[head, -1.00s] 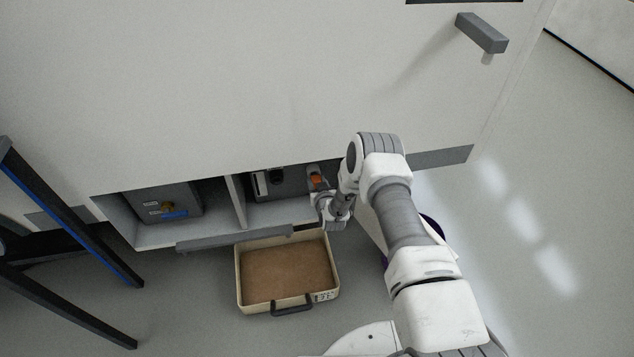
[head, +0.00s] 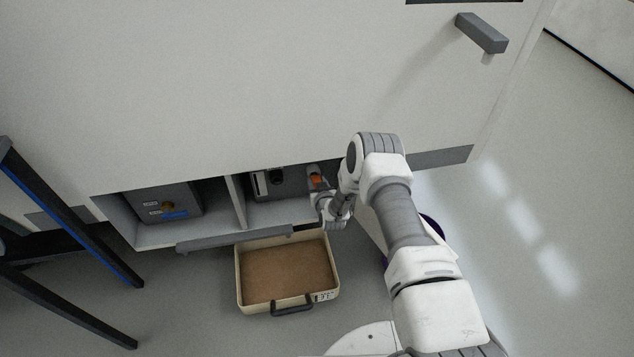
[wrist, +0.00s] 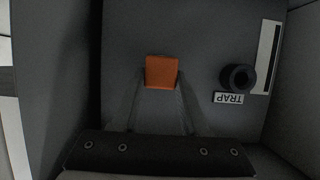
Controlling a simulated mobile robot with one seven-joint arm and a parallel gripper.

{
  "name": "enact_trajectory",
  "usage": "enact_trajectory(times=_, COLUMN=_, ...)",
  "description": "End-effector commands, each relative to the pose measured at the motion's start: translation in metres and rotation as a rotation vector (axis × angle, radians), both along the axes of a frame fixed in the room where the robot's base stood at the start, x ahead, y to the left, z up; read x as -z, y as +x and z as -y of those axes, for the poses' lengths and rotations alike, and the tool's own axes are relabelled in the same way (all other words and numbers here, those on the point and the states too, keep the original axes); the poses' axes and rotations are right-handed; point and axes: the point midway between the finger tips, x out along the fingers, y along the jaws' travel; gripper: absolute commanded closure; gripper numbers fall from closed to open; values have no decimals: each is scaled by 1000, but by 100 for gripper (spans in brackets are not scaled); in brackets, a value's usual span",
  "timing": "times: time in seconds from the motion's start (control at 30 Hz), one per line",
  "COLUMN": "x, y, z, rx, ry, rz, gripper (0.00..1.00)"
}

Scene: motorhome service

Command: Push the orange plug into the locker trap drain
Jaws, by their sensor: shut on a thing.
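The orange plug (wrist: 161,72) is between my gripper's fingertips, in the upper middle of the wrist view. In the head view the orange plug (head: 316,181) shows as a small patch in the right compartment of the locker. My gripper (wrist: 160,80) is shut on it; in the head view my gripper (head: 317,184) reaches into that compartment. The trap drain (wrist: 238,78) is a dark round fitting on the grey panel, right of the plug and apart from it. A label reading TRAP (wrist: 228,98) sits just below it in the wrist view. The drain (head: 276,176) also shows in the head view.
A divider (head: 236,203) separates this compartment from the left one, which holds a grey box (head: 165,205). A dark blue-edged frame (head: 75,220) stands at left.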

Motion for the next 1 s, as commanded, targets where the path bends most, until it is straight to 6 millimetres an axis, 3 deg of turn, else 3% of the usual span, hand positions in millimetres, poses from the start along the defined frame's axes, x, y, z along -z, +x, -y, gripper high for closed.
enact_trajectory(times=0.7, x=-1, y=-45, z=9, rx=0, ry=-1, rz=-1, gripper=100)
enact_trajectory(times=1.0, x=0, y=-47, z=10, rx=0, ry=0, rz=0, gripper=100)
